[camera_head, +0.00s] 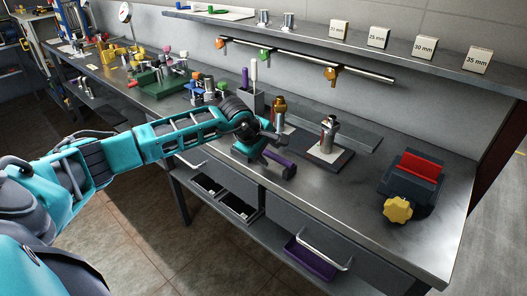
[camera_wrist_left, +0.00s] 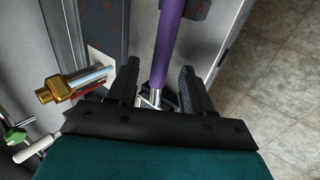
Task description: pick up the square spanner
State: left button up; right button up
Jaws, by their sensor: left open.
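A tool with a purple handle (camera_wrist_left: 168,40) and a metal shaft, which looks like the square spanner, lies between the fingers of my left gripper (camera_wrist_left: 158,88) in the left wrist view. The fingers are open, one on each side of it, with gaps showing. The hand partly hides the tool's other end. My right gripper is not in view.
A brass-and-steel fitting (camera_wrist_left: 62,88) is left of the fingers in the wrist view. A metal valve piece (camera_head: 328,134) stands on a pad to the right. A dark vise-like block with a yellow knob (camera_head: 397,210) is farther right. Bare bench lies between them.

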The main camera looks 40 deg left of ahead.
pick_arm(q)
jog(key=shift+w+f, duration=0.25)
jog(key=shift+f, duration=0.05)
grip_shut()
dwell(0.3)
